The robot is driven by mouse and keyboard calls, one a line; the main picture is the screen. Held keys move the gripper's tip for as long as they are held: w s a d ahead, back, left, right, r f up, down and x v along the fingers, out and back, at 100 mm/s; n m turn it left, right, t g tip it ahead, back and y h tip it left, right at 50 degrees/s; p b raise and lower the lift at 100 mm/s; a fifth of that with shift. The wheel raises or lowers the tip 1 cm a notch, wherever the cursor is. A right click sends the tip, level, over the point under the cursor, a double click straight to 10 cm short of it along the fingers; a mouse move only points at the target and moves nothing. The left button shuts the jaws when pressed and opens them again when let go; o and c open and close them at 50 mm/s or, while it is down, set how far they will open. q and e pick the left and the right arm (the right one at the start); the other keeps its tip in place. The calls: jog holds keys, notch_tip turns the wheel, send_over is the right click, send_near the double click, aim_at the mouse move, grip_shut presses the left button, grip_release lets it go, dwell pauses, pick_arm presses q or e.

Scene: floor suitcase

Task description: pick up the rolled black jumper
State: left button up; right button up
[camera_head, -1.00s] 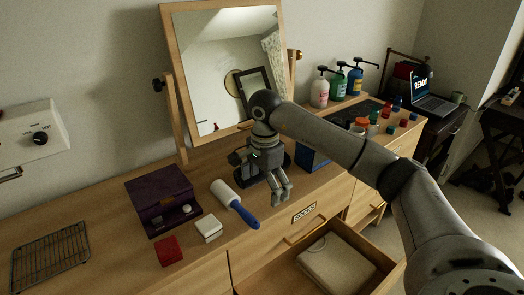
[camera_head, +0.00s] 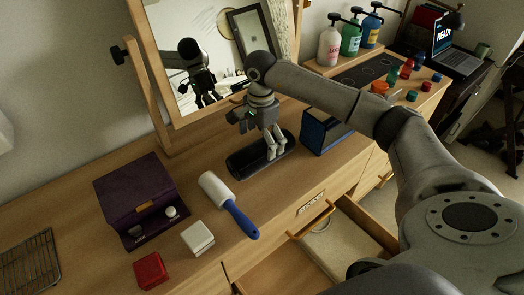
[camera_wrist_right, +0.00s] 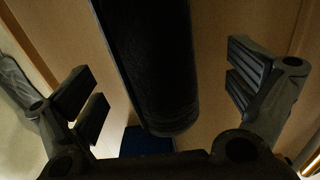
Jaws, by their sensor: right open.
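The rolled black jumper (camera_head: 240,161) lies lengthwise on the wooden dresser top below the mirror. My right gripper (camera_head: 271,157) is above it towards its right part, fingers pointing down, and hides some of it. In the right wrist view the jumper (camera_wrist_right: 150,65) shows as a dark cylinder with one rounded end. It lies between the two spread fingers of my right gripper (camera_wrist_right: 165,88), with gaps on both sides. The gripper is open and empty. My left gripper is not in view.
A tilting mirror (camera_head: 205,60) stands behind. A blue box (camera_head: 325,132) is close right of the jumper. A lint roller (camera_head: 229,204), purple case (camera_head: 137,196), white block (camera_head: 197,238) and red box (camera_head: 150,270) are to the left. A drawer (camera_head: 375,226) stands open in front.

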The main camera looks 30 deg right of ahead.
jog(key=f, duration=0.1)
jog(key=f+p, duration=0.1)
jog(key=f, duration=0.2)
jog(key=shift+s+f+p, duration=0.1)
jog(key=shift+s+p, duration=0.2)
jog(key=shift+p, duration=0.1)
jog(key=shift+f, duration=0.5)
jog(key=shift+a, duration=0.1)
jog(key=shift+c, duration=1.1)
jog(key=c, duration=1.1)
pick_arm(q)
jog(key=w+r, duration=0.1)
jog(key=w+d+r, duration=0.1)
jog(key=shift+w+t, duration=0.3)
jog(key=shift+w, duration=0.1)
